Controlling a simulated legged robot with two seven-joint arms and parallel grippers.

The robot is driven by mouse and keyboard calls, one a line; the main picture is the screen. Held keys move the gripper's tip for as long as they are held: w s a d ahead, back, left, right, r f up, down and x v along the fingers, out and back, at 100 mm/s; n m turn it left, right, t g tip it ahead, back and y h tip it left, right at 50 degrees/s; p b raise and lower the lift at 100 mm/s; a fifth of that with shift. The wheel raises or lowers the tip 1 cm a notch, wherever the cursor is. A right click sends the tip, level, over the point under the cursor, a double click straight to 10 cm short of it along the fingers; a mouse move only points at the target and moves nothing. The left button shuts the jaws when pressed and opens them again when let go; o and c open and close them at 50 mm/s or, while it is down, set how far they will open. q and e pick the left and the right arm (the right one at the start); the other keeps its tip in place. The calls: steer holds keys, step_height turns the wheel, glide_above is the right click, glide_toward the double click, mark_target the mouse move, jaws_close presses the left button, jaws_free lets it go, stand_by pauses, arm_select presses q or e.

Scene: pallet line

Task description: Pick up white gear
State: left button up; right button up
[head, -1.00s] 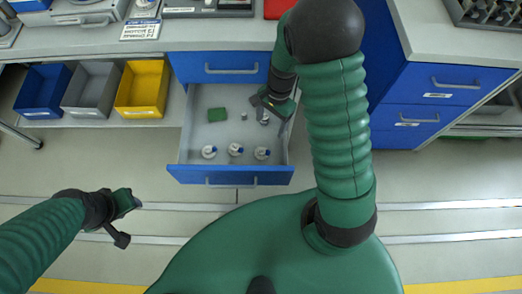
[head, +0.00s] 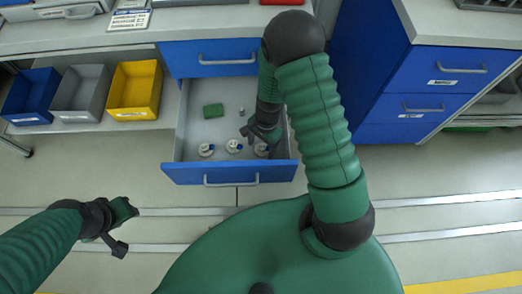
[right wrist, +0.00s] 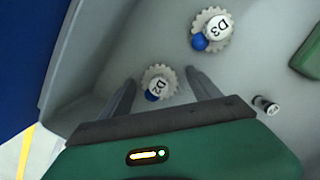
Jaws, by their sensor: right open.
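Three white gears with blue knobs lie near the front of the open drawer: a left one (head: 206,150), a middle one (head: 233,146) and a right one (head: 261,150) partly covered by my right gripper. My right gripper (head: 248,134) is inside the drawer. In the right wrist view its open fingers (right wrist: 160,80) point toward the gear marked D2 (right wrist: 158,83), which shows between the tips; contact cannot be told. The gear marked D3 (right wrist: 212,30) lies beyond it. My left gripper (head: 125,228) hangs over the floor at the left, its jaws unclear.
The blue-fronted drawer (head: 230,172) also holds a green block (head: 213,110) and a small cylinder (head: 241,111). The drawer's side walls stand near my right arm. Blue, grey and yellow bins (head: 135,88) stand to the left. Blue cabinets (head: 440,90) are at right.

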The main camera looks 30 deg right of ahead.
steer(key=shift+d, duration=0.2)
steer(key=shift+c, duration=2.1)
steer(key=c, duration=1)
steer(key=shift+r, duration=0.1)
